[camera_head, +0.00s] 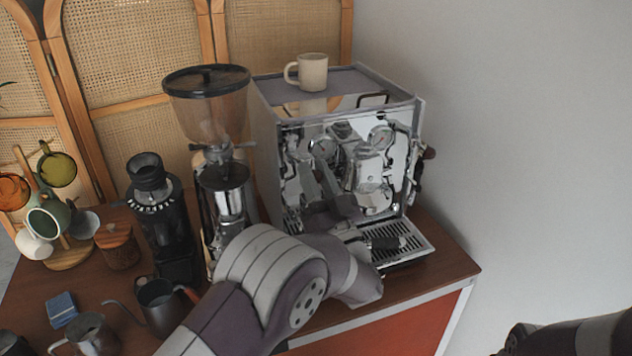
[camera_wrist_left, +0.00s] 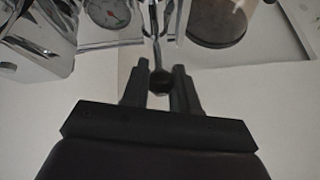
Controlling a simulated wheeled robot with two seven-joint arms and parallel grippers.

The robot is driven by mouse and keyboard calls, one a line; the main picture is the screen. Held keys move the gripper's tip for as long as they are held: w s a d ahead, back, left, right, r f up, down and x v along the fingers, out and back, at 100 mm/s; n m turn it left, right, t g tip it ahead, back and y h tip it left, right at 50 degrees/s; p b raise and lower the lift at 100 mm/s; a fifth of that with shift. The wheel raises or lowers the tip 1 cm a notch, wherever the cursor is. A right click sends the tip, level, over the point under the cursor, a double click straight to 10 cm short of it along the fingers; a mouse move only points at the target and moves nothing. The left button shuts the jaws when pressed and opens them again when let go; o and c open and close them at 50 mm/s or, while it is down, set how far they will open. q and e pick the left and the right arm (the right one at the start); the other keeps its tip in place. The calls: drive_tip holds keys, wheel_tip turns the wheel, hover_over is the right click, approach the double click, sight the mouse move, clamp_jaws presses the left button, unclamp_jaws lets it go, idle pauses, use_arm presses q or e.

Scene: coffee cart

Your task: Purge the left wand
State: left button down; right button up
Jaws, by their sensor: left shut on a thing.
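The espresso machine (camera_head: 347,165) stands at the back right of the counter, with chrome front, gauges and a drip tray (camera_head: 410,243). My left arm reaches across to the left part of its front. My left gripper (camera_head: 310,155) is small and partly lost against the chrome there. In the left wrist view my left gripper (camera_wrist_left: 160,85) is shut on a dark round knob (camera_wrist_left: 161,81) at the end of a thin chrome stem (camera_wrist_left: 156,40). I cannot make out the left wand's tip in the head view. A dark part of my right arm shows at the bottom right; its jaws are unclear.
A grinder with a hopper (camera_head: 207,100) stands close left of the machine. A smaller black grinder (camera_head: 160,215), metal pitchers (camera_head: 160,305), a blue cloth (camera_head: 61,309) and a mug tree are farther left. A cream mug (camera_head: 312,72) stands on the machine.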

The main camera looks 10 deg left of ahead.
use_arm(q)
drive_tip(key=c, duration=0.9)
unclamp_jaws()
drive_tip(key=b+v, duration=0.4)
drive_tip(key=v, duration=0.8)
drive_tip(key=shift+s+d+f, duration=0.15)
drive_tip(key=shift+s+f, duration=0.05)
